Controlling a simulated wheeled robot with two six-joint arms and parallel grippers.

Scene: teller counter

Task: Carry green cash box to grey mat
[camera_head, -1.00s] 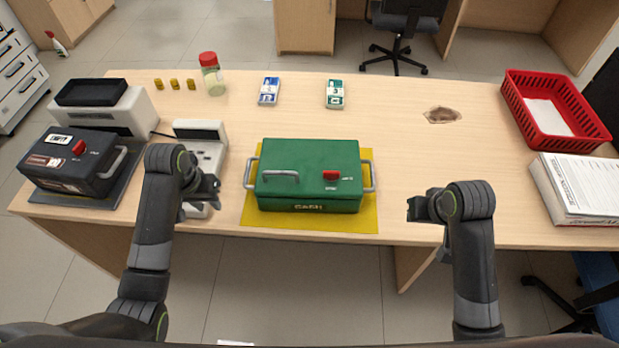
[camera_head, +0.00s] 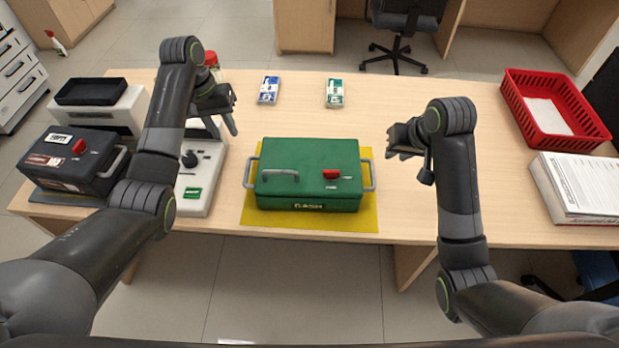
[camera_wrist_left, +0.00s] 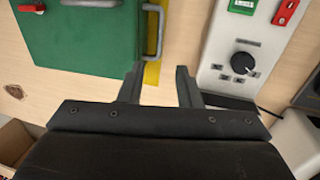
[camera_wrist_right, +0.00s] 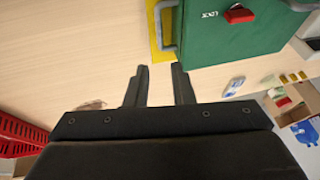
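The green cash box (camera_head: 308,180) sits closed on a yellow mat (camera_head: 310,221) at the middle of the counter, with a silver handle at each end. A grey mat (camera_head: 62,199) lies at the far left, mostly hidden under a black box (camera_head: 75,160). My left gripper (camera_head: 230,113) is open and empty above the counter, behind and left of the green box. In the left wrist view, the green box's end handle (camera_wrist_left: 153,30) is just beyond the fingers (camera_wrist_left: 160,82). My right gripper (camera_head: 392,146) is open and empty, right of the box. Its fingers (camera_wrist_right: 160,82) are apart from the handle (camera_wrist_right: 163,25).
A grey-white device with a dial (camera_head: 200,170) stands between the black box and the green box. A red basket (camera_head: 555,110) and a paper stack (camera_head: 578,187) are at the right. Two small card packs (camera_head: 334,93) lie behind the box. The counter right of the yellow mat is clear.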

